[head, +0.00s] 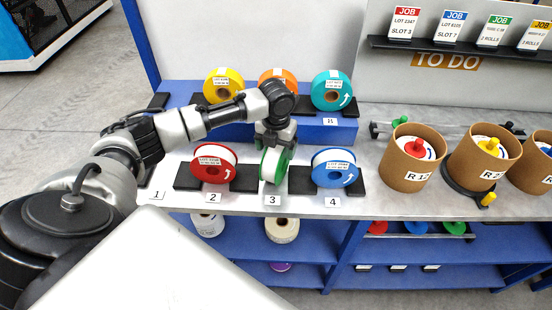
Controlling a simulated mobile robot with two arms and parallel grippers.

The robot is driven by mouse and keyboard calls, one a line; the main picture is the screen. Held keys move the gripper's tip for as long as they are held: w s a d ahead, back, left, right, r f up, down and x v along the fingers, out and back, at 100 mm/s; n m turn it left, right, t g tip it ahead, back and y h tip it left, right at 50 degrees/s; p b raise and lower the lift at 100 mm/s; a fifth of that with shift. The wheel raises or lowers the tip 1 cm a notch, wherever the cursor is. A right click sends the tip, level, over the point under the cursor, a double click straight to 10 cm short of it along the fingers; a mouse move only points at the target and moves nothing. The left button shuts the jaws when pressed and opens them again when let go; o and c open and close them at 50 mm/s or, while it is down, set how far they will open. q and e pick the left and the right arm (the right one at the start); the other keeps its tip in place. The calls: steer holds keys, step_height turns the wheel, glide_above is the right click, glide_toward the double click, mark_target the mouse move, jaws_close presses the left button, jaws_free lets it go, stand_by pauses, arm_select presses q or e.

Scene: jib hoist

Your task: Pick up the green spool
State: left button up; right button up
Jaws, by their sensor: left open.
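The green spool (276,165) stands upright at slot 3 on the bench, between the red spool (213,163) and the blue spool (334,167). It is turned so that I see it more edge-on than its neighbours. My left gripper (276,146) points down over the top of the green spool, its fingers at the spool's upper rim. The gripper is open. Part of the spool's top is hidden behind the fingers, and I cannot tell whether they touch it. My right gripper is not in view.
Yellow (223,86), orange (277,77) and teal (332,90) spools stand on a raised blue shelf behind. Brown cylindrical containers (411,160) stand to the right. Job cards (449,27) hang on a rail above. White rolls (282,230) sit on the lower shelf.

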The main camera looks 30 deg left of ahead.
arm_select(q)
step_height(320, 180, down, 2)
steer(key=shift+c, duration=0.2)
steer(key=c, duration=1.2)
steer(key=shift+r, duration=0.15)
steer(key=shift+c, duration=0.5)
